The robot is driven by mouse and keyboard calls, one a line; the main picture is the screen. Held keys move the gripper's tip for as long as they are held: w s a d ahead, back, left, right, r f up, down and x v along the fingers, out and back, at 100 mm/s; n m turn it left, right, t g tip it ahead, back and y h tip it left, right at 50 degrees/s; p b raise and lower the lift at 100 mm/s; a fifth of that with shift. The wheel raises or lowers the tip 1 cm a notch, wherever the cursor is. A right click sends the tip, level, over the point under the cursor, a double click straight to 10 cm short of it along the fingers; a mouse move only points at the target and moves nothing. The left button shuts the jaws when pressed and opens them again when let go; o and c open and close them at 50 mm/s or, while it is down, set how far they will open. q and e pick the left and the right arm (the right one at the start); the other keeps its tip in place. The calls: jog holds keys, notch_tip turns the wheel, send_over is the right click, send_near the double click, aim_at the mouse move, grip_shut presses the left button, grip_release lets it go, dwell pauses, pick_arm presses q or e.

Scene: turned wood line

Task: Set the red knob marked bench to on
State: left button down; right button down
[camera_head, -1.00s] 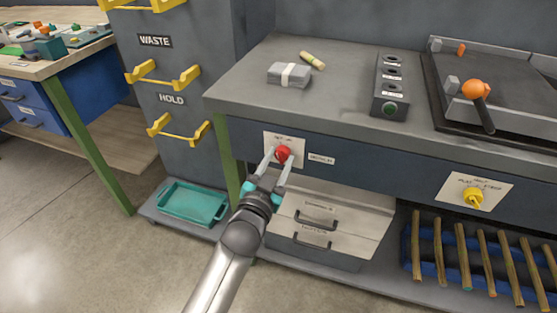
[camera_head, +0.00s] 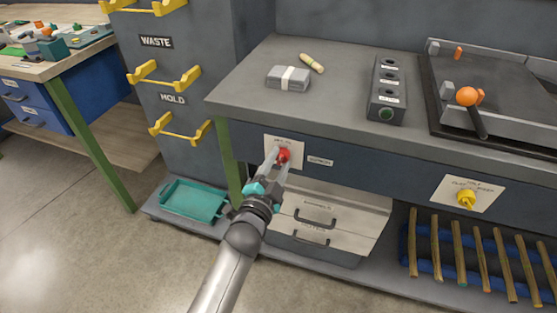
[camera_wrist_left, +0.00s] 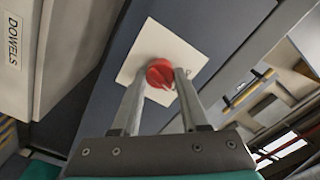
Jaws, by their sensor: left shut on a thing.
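The red knob (camera_head: 284,156) sits on a white plate on the dark front of the bench, left of a small label. My left gripper (camera_head: 280,158) reaches it from below, with one finger on each side, and is shut on it. In the left wrist view the red knob (camera_wrist_left: 159,72) is between the fingertips, in front of the tilted white plate (camera_wrist_left: 188,54). A pale mark shows on the knob's face. The lettering on the plate is too small or hidden to read. My right gripper is not in view.
A yellow knob (camera_head: 466,199) sits on another white plate at the right. Grey drawers (camera_head: 335,215) lie below the bench, near my left arm. A teal tray (camera_head: 192,201) lies on the low shelf at the left. Yellow holders (camera_head: 165,77) stick out from the panel behind.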

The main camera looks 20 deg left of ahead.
pick_arm(q)
jog(key=shift+m, duration=0.8)
jog(key=shift+c, duration=2.1)
grip_release()
jog(key=shift+s, duration=0.1)
